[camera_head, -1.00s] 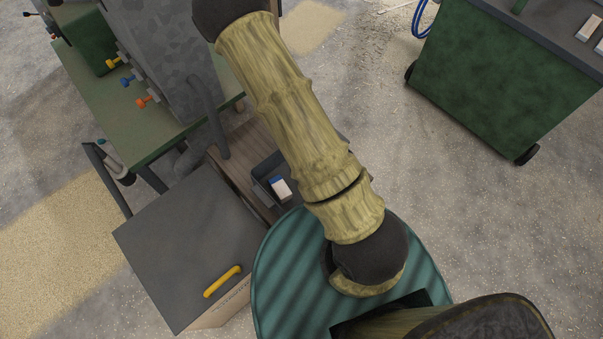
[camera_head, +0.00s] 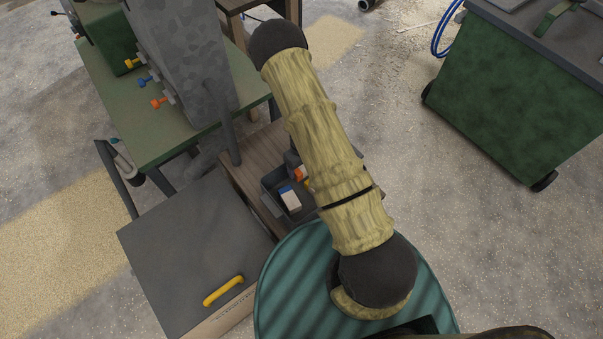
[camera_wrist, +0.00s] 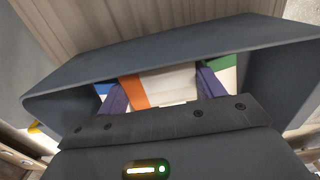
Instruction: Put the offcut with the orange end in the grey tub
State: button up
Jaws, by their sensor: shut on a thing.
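In the wrist view my gripper (camera_wrist: 164,92) is shut on the offcut with the orange end (camera_wrist: 133,92), its purple fingers on either side of the pale block. The held offcut is at the mouth of a dark grey open container (camera_wrist: 190,48). A blue-ended offcut (camera_wrist: 103,88) and a green-ended offcut (camera_wrist: 223,62) show beside it. In the head view a grey container (camera_head: 270,187) stands on a wooden surface with a blue-ended white offcut (camera_head: 291,199) in it. My arm hides the gripper there. I cannot tell whether this container is the grey tub.
A dark-topped box (camera_head: 185,250) with a yellow handle (camera_head: 223,290) stands left of the container. A green bench (camera_head: 150,110) with a grey machine is behind it. A green wheeled cabinet (camera_head: 510,100) stands right; the floor between is mostly clear.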

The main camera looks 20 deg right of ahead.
jog(key=shift+f+b, duration=0.65)
jog(key=shift+f, duration=1.55)
jog(key=shift+f, duration=0.1)
jog(key=o, duration=0.7)
notch_tip(320, 180, up, 12)
jog(key=p, duration=0.3)
jog(key=shift+r, duration=0.25)
